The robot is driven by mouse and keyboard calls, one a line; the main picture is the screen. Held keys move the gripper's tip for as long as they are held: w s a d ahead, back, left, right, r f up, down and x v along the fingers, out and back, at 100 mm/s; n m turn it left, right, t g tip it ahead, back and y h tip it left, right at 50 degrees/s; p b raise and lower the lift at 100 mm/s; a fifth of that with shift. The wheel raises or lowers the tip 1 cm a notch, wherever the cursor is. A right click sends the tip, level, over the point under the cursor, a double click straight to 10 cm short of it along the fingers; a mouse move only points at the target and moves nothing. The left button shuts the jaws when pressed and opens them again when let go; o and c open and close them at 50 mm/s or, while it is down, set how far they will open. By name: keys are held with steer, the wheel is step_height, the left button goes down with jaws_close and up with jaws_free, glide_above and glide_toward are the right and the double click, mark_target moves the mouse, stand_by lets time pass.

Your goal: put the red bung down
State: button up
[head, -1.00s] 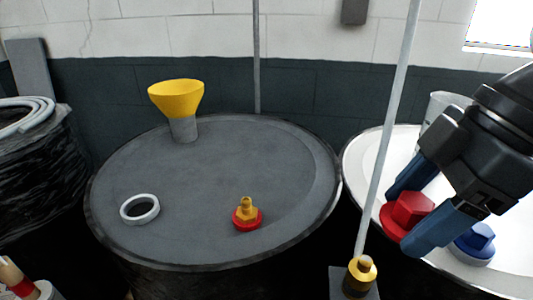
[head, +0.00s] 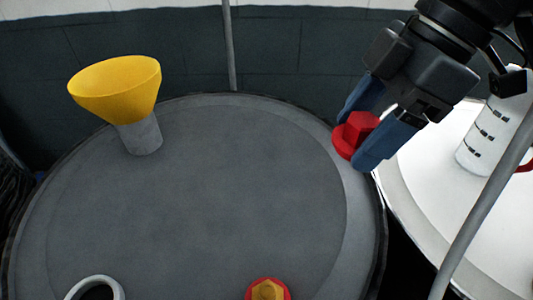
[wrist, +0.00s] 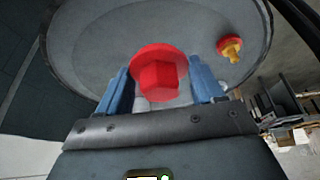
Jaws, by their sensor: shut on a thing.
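The red bung (head: 354,133) has a round flange and a hex head. My gripper (head: 368,122) is shut on it, with one blue finger on either side. In the head view it is at the right rim of the grey drum top (head: 220,200); I cannot tell its height above the drum. In the wrist view the bung (wrist: 159,73) sits between the blue fingers, its hex head toward the camera, with the drum top beyond it.
A yellow funnel (head: 117,90) stands at the drum's back left. A white ring (head: 95,288) and a brass fitting with red base (head: 267,290) are at the front. A white drum top (head: 440,165) with a jug (head: 490,135) is right, behind a pale pole (head: 490,205). The grey top's middle is clear.

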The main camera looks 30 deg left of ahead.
steer(key=p, duration=0.2)
glide_above(266, 177)
steer(key=d, duration=0.1)
steer(key=f, duration=0.6)
steer(key=shift+w+d+f, duration=0.15)
steer(key=shift+w+f, duration=0.05)
steer(key=shift+w, duration=0.15)
steer(key=shift+f, duration=2.1)
steer(key=shift+f, duration=0.15)
steer(key=o, duration=1)
steer(key=b+v, duration=0.1)
steer(key=v, duration=1.1)
steer(key=shift+r, duration=0.2)
